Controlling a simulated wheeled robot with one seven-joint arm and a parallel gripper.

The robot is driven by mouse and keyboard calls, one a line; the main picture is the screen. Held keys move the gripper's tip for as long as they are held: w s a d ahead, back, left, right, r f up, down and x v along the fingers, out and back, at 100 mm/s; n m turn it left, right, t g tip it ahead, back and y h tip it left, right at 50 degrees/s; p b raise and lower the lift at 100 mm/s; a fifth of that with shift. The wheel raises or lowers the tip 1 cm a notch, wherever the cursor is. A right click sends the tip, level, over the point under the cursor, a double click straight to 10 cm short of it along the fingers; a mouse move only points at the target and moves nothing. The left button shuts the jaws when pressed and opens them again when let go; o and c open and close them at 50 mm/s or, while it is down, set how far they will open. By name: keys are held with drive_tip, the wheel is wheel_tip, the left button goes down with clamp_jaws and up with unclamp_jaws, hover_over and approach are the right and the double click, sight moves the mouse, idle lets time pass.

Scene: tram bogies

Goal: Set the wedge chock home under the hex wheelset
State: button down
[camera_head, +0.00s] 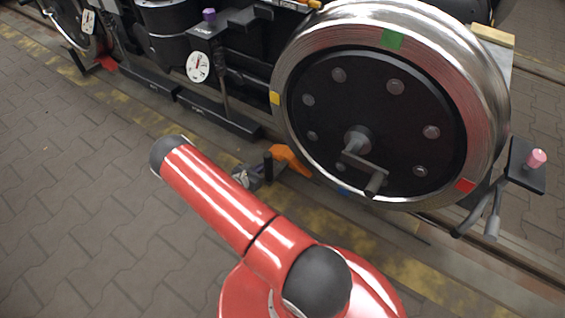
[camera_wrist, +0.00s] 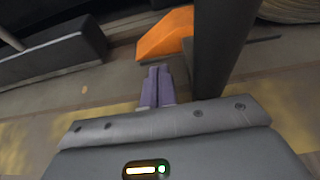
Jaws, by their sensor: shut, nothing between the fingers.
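The orange wedge chock (camera_head: 288,158) lies on the rail side at the lower left of the big steel wheel (camera_head: 483,85). It also shows at the top of the wrist view (camera_wrist: 166,33). I cannot tell whether it touches the wheel. A dark upright post (camera_wrist: 220,50) stands right beside it, also visible in the head view (camera_head: 268,167); I cannot tell whether it belongs to the chock. My gripper (camera_wrist: 158,72) is shut and empty, its fingers together just short of the chock and left of the post. In the head view my arm partly hides the gripper.
A crank handle (camera_head: 364,170) sticks out from the wheel hub. A pedestal with a purple knob (camera_head: 208,15) and white dial (camera_head: 198,67) stands to the left. A pink-knobbed lever stand (camera_head: 537,158) is at the right. Paved floor (camera_head: 80,200) in front is clear.

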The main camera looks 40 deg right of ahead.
sight(266, 172)
drive_tip(key=shift+s+d+p, duration=0.25)
drive_tip(key=shift+s+p, duration=0.05)
drive_tip(key=shift+s, duration=0.45)
drive_tip(key=shift+s+d+p, duration=0.25)
drive_tip(key=shift+s, duration=0.45)
drive_tip(key=shift+s+d+p, duration=0.25)
drive_tip(key=shift+s+p, duration=0.05)
drive_tip(key=shift+s, duration=0.35)
drive_tip(key=shift+s+d+p, duration=0.2)
drive_tip(key=shift+s+p, duration=0.1)
drive_tip(key=shift+s, duration=0.3)
drive_tip(key=shift+s+d+p, duration=0.25)
drive_tip(key=shift+s+p, duration=0.05)
drive_tip(key=shift+s, duration=0.35)
drive_tip(key=shift+s+d+p, duration=0.2)
drive_tip(key=shift+s+p, duration=0.15)
drive_tip(key=shift+s, duration=0.25)
drive_tip(key=shift+w+a+f+b, duration=0.1)
drive_tip(key=shift+w+a+b, duration=0.2)
drive_tip(key=shift+w+b, duration=0.4)
drive_tip(key=shift+w+a+b, duration=0.25)
drive_tip(key=shift+w+b, duration=0.05)
drive_tip(key=shift+w, duration=0.4)
drive_tip(key=shift+w+a+b, duration=0.2)
drive_tip(key=shift+w+b, duration=0.05)
drive_tip(key=shift+w, duration=0.45)
drive_tip(key=shift+w+a+b, duration=0.25)
drive_tip(key=shift+w+b, duration=0.05)
drive_tip(key=shift+w, duration=0.4)
drive_tip(key=shift+a, duration=0.1)
